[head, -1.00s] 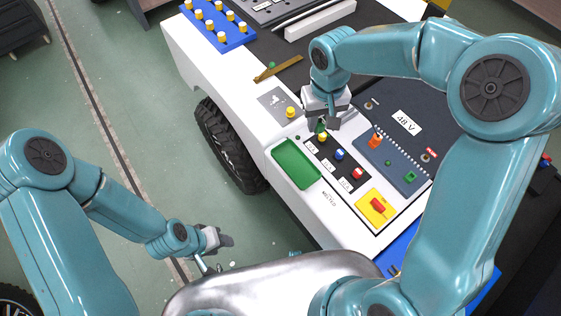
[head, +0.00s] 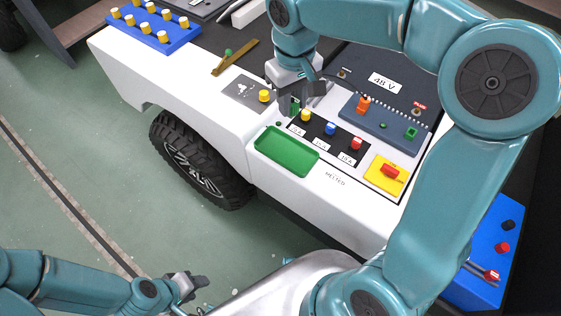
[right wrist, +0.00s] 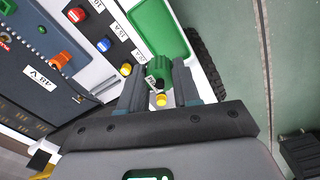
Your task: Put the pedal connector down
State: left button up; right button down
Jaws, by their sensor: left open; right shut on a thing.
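The green pedal connector (right wrist: 152,62) is between the fingers of my right gripper (right wrist: 157,88) in the right wrist view, with a small label partly readable on it. In the head view my right gripper (head: 297,104) is shut on it at the panel's upper left, beside a yellow plug (head: 306,115). The connector is mostly hidden there by the fingers. I cannot tell whether it touches the panel. My left gripper (head: 195,284) is open and empty, low in the head view, away from the cart.
The empty green tray (head: 287,152) lies on the white cart top near the gripper. A grey plate with a yellow knob (head: 264,96) is left of it. A red switch on a yellow plate (head: 388,173), a blue knob rack (head: 155,30) and a blue box (head: 490,262) stand around.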

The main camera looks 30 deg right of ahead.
jog(key=f+b, duration=0.1)
jog(key=f, duration=0.3)
jog(key=s+d+f, duration=0.1)
jog(key=f, duration=0.4)
jog(key=s+f+b, duration=0.1)
jog(key=f, duration=0.3)
jog(key=shift+d+f+b, duration=0.3)
jog(key=shift+d+f, duration=0.05)
jog(key=shift+f, duration=0.05)
notch_tip(320, 180, down, 4)
jog(key=shift+w+r, duration=0.1)
jog(key=shift+w, duration=0.05)
pick_arm(q)
jog(key=f, duration=0.4)
jog(key=shift+s+d, duration=0.15)
jog(key=shift+s, duration=0.1)
pick_arm(e)
jog(key=shift+s+r, duration=0.1)
jog(key=shift+s, duration=0.1)
jog(key=shift+b, duration=0.3)
jog(key=c, duration=0.8)
grip_release()
jog(key=shift+w+f, duration=0.1)
jog(key=shift+f, duration=0.1)
pick_arm(q)
jog(key=shift+w+f, duration=0.1)
jog(key=shift+f, duration=0.05)
pick_arm(e)
jog(key=shift+r, duration=0.1)
